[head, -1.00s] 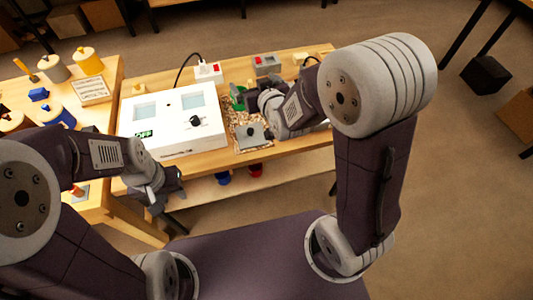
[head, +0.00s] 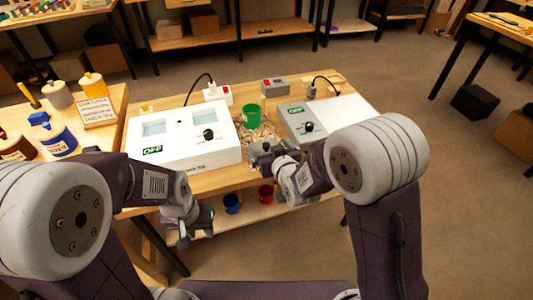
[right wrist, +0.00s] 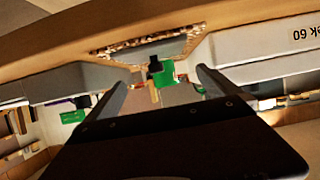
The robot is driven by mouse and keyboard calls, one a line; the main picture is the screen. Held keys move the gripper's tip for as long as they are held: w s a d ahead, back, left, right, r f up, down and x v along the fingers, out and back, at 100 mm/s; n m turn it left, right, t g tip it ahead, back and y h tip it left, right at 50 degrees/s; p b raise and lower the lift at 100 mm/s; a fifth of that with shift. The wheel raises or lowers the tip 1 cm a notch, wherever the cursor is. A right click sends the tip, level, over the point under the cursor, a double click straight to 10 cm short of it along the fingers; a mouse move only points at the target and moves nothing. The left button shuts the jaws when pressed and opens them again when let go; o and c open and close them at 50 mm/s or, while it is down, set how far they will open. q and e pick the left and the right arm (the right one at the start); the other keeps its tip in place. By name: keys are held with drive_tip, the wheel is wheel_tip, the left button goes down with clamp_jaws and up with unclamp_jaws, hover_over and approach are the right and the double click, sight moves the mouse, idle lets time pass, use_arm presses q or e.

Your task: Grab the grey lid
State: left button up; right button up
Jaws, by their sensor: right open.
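The grey lid (head: 258,148), a small grey piece with a dark knob, sits at the front edge of the wood shavings, partly hidden by my right gripper (head: 273,152). In the right wrist view the lid (right wrist: 172,49) is beyond the fingertips, with its black knob between their lines. My right gripper (right wrist: 163,80) is open, with nothing held that I can see. My left gripper (head: 198,228) hangs low in front of the bench; its jaws are too small to read.
The shavings bed (head: 258,128) lies between a white device (head: 180,134) and a grey device (head: 297,118). A green cup (head: 252,116) stands on the shavings. Blue (head: 231,203) and red (head: 266,194) cups stand below the bench top. Jars crowd the left table.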

sight(266, 144)
drive_tip(key=shift+x, duration=1.15)
drive_tip(key=x, duration=0.5)
drive_tip(key=shift+d+f+b, duration=0.3)
drive_tip(key=shift+b, duration=0.1)
drive_tip(key=shift+s, duration=0.1)
drive_tip(key=c, duration=1.1)
drive_tip(key=shift+c, duration=0.2)
drive_tip(key=shift+r, duration=0.15)
